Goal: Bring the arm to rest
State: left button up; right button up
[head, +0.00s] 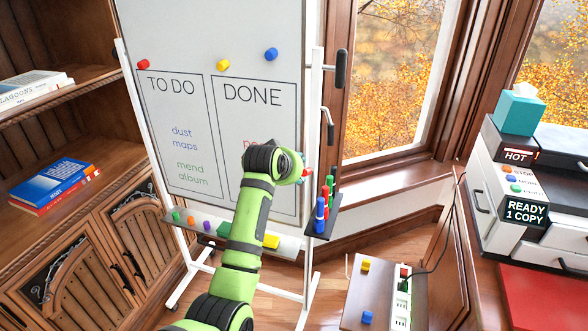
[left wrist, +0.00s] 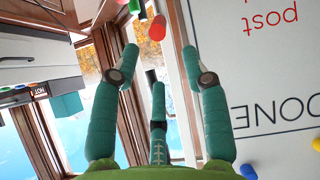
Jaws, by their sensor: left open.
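My left arm (head: 247,230) reaches up from the bottom of the head view, in front of the whiteboard (head: 184,105). Its wrist covers part of the DONE column, and my left gripper is mostly hidden behind the wrist there. In the left wrist view my left gripper (left wrist: 160,62) has its three teal fingers spread open with nothing between them. The whiteboard (left wrist: 270,75) fills the right of that upside-down view, with red writing and DONE on it. A red marker (left wrist: 157,28) shows beyond the fingertips. My right gripper is in neither view.
A small holder (head: 323,222) with upright markers stands close right of my wrist. The board's tray (head: 190,226) holds several coloured pieces. A bookcase (head: 60,205) is left; a printer (head: 515,195) with a teal tissue box (head: 519,110) is right. A low table (head: 385,285) stands in front.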

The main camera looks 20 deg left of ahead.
pick_arm(q)
jog(key=shift+s+r, duration=0.3)
jog(key=shift+s, duration=0.15)
jog(key=s+f+m+g, duration=0.1)
jog(key=s+f, duration=0.2)
jog(key=f, duration=0.8)
jog(key=s+f+g, duration=0.2)
jog(key=s+f, duration=0.1)
jog(key=f, duration=0.8)
jog(key=s+f+m+g, duration=0.1)
jog(key=s+f, duration=0.7)
jog(key=f, duration=0.2)
jog(key=s+f+g, duration=0.1)
jog(key=s+f, duration=0.6)
jog(key=f, duration=0.3)
jog(key=s+a+f+g, duration=0.1)
jog(key=s+f, duration=0.4)
jog(key=s, duration=0.8)
jog(key=s+a+f+m+g, duration=0.1)
jog(key=s+f, duration=0.5)
jog(key=s, duration=0.8)
jog(key=s+a+f+m+g, duration=0.1)
jog(key=s+f, duration=0.5)
jog(key=s, duration=0.8)
jog(key=shift+g+y, duration=0.4)
jog(key=shift+g, duration=0.4)
